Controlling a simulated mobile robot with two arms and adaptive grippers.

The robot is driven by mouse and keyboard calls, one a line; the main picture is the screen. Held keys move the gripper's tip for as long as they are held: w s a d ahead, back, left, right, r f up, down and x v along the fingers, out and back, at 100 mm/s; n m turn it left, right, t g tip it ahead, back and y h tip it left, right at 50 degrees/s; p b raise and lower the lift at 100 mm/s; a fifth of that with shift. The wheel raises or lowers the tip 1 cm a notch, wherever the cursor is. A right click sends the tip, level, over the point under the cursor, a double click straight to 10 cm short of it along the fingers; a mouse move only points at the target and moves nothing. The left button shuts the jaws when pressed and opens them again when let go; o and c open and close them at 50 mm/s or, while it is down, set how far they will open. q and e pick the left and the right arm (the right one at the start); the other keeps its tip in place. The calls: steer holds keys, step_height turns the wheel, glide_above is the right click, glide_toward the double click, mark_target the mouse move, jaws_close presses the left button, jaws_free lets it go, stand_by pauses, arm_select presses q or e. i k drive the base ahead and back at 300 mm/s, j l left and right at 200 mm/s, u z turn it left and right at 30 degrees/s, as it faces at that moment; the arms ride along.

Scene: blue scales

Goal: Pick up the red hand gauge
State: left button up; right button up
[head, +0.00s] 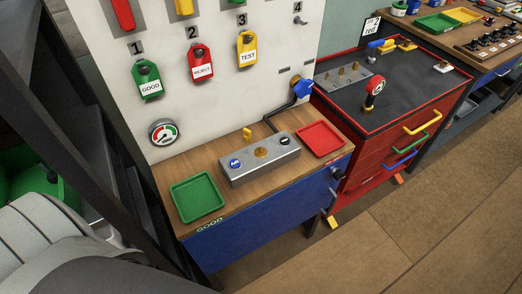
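A small red hand gauge (376,86) with a round face stands on the dark top of the red tool cart (394,137), near the cart's front edge and right of the wooden bench. Its lower part is dark and small, so I cannot tell exactly how it is supported. Neither of my grippers shows in the head view. Pale grey and dark parts in the lower left seem to be my own body.
A wooden bench (238,179) holds a green tray (197,197), a grey metal block (259,160) and a red tray (320,139). A dial gauge (163,132) and tags hang on the white panel. A metal block (349,77) lies on the cart. Floor (425,215) in front is clear.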

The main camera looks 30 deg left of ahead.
mark_target(376, 84)
steer(key=i+l, duration=0.35)
steer(key=i+l+u, duration=0.8)
steer(key=l, duration=0.2)
steer(key=k+u, duration=0.1)
steer(key=u, duration=0.3)
